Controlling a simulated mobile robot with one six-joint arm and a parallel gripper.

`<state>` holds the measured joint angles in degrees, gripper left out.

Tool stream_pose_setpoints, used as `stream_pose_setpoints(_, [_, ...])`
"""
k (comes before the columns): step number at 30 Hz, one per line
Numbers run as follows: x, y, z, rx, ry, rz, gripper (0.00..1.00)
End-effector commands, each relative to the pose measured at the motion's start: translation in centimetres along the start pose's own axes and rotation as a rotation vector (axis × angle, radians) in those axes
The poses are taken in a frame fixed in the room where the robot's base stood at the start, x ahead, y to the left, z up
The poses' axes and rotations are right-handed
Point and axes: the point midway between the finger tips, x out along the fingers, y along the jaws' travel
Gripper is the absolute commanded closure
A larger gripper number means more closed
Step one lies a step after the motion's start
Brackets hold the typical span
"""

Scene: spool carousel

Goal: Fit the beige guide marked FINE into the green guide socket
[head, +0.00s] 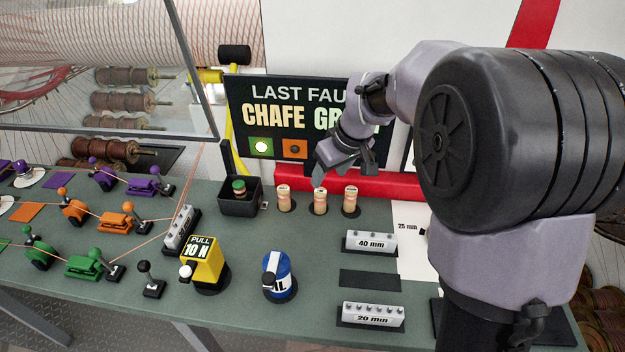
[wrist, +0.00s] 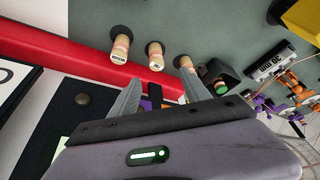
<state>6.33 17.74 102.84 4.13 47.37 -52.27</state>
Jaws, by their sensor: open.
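Three beige guides stand upright in a row of dark round holders at the back of the bench: a left one (head: 284,198), a middle one (head: 320,201) and a right one (head: 350,200). They also show in the wrist view, left (wrist: 120,48), middle (wrist: 155,54) and right (wrist: 185,64). Their small labels are too small to read, so I cannot tell which says FINE. My gripper (head: 343,168) is open and empty, above and behind the row; its fingers (wrist: 160,82) also show in the wrist view. I cannot make out the green guide socket among the green parts at front left.
A black bin (head: 240,207) holding a banded piece stands left of the guides. A red bar (head: 390,187) runs behind them. The yellow PULL gauge (head: 204,265), blue bottle (head: 278,275) and grey 40 mm block (head: 369,242) stand in front. Green pulley (head: 39,255) and clamp (head: 88,265) are at left.

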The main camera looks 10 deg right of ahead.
Motion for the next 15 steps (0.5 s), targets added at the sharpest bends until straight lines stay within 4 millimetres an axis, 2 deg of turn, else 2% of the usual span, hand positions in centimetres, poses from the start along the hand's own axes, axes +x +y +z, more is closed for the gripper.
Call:
stream_pose_setpoints(1, [2.1,0.0,0.3,0.001,-0.002,-0.002,0.45])
stream_pose_setpoints(4, [4.7,0.0,0.3,0.001,-0.003,-0.001,0.45])
stream_pose_setpoints(7, [6.2,0.0,0.1,0.001,0.000,-0.001,0.45])
stream_pose_setpoints(11, [7.1,0.1,0.0,0.002,0.001,0.000,0.45])
stream_pose_setpoints(15, [9.5,0.6,-0.1,0.002,0.000,0.000,0.45])
